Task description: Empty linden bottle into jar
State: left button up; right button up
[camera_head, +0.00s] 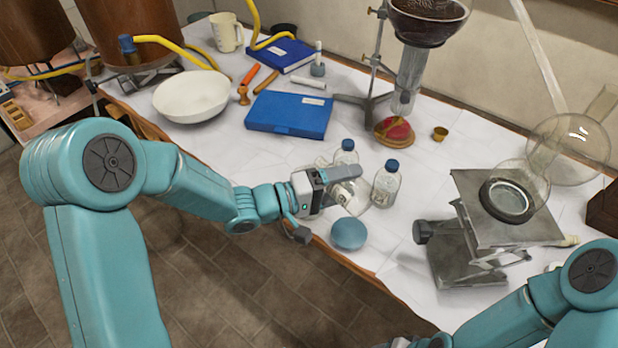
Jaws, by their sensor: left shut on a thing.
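My left gripper (340,186) is over the table's front part, shut on a clear glass piece (357,199) that its fingers partly cover. I cannot tell whether this is the linden bottle or the jar. A clear bottle with a blue cap (386,185) stands upright just right of the gripper. Another blue-capped bottle (346,153) stands just behind it. No label is readable from here. A blue round object (349,234) sits at the front edge below the gripper. Of my right gripper only a sliver (402,342) shows at the bottom edge; its jaws are hidden.
A lab jack (470,262) bears a glass flask (522,185) at the right. A stand with a funnel (428,22) is behind. A blue book (289,115) and a white bowl (191,97) lie farther left. A small brass cup (440,133) stands behind the bottles.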

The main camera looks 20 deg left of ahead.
aim_at(335, 188)
pick_arm(q)
jog(key=shift+f+m+y+b, duration=0.5)
jog(key=shift+f+m, duration=0.3)
jog(key=shift+m, duration=0.2)
jog(key=shift+f+m+y+b, duration=0.35)
jog(key=shift+m+y, duration=0.15)
jog(key=shift+m, duration=0.5)
jog(key=shift+f+m+y+b, duration=0.25)
jog(key=shift+m+y+b, duration=0.2)
jog(key=shift+m, duration=0.25)
jog(key=shift+w+a+f+m+y+b, duration=0.2)
jog(key=shift+a+m+y+b, duration=0.15)
jog(key=shift+m+b, duration=0.4)
jog(key=shift+w+a+f+m+y+b, duration=0.1)
jog(key=shift+f+m+y+b, duration=0.1)
jog(key=shift+m+y+b, duration=0.3)
jog(key=shift+w+a+r+m+b, duration=0.1)
jog(key=shift+a+m+b, duration=0.05)
jog(key=shift+m+b, duration=0.25)
jog(key=shift+w+a+m+y+b, duration=0.1)
jog(key=shift+a+m+y+b, duration=0.1)
jog(key=shift+m+y+b, duration=0.4)
jog(key=shift+w+a+b, duration=0.1)
jog(key=shift+a+b, duration=0.05)
jog(key=shift+b, duration=0.4)
